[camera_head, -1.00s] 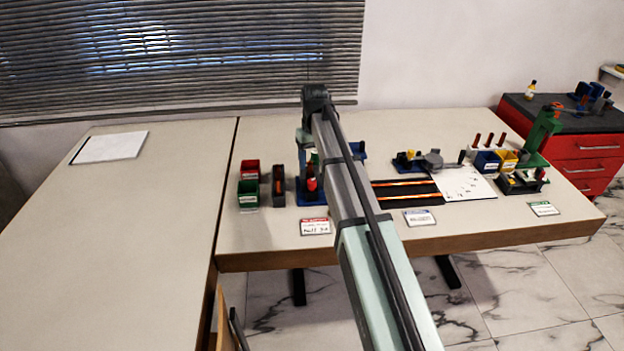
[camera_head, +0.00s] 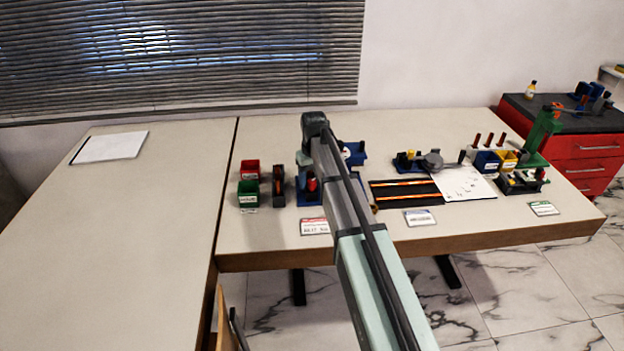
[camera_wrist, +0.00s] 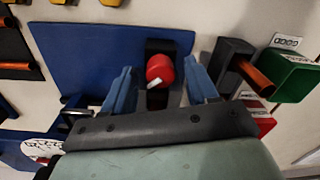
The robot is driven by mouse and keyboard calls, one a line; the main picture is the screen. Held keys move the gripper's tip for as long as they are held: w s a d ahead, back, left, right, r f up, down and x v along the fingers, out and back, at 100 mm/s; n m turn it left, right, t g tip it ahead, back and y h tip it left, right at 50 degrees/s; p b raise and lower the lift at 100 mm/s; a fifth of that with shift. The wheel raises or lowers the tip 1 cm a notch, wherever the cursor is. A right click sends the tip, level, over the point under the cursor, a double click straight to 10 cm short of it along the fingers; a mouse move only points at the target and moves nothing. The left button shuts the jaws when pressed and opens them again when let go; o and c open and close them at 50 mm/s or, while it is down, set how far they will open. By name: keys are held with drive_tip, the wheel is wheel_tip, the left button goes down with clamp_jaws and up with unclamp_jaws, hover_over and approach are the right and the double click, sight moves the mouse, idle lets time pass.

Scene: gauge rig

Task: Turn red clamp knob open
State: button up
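The red clamp knob (camera_wrist: 160,69) is round with a white mark on its lower side, in the upper middle of the wrist view. It sits on a dark block on a blue base plate (camera_wrist: 85,50). My gripper (camera_wrist: 157,78) is open, with one blue finger on each side of the knob and a visible gap to each. I cannot tell its height above the knob. In the head view the red knob (camera_head: 312,185) shows just left of my arm, which hides part of the blue fixture (camera_head: 306,199) and most of the gripper.
A green bin (camera_wrist: 291,76) and a dark block with an orange rod (camera_wrist: 236,60) stand close to the right finger in the wrist view. A red bin (camera_head: 249,169) is behind the green one. A black mat (camera_head: 405,194) lies to the right. The left table is mostly clear.

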drive_tip(key=c, duration=1)
drive_tip(key=shift+n, duration=0.3)
drive_tip(key=n, duration=0.3)
drive_tip(key=shift+n, duration=0.4)
drive_tip(key=n, duration=0.4)
drive_tip(key=shift+n, duration=0.4)
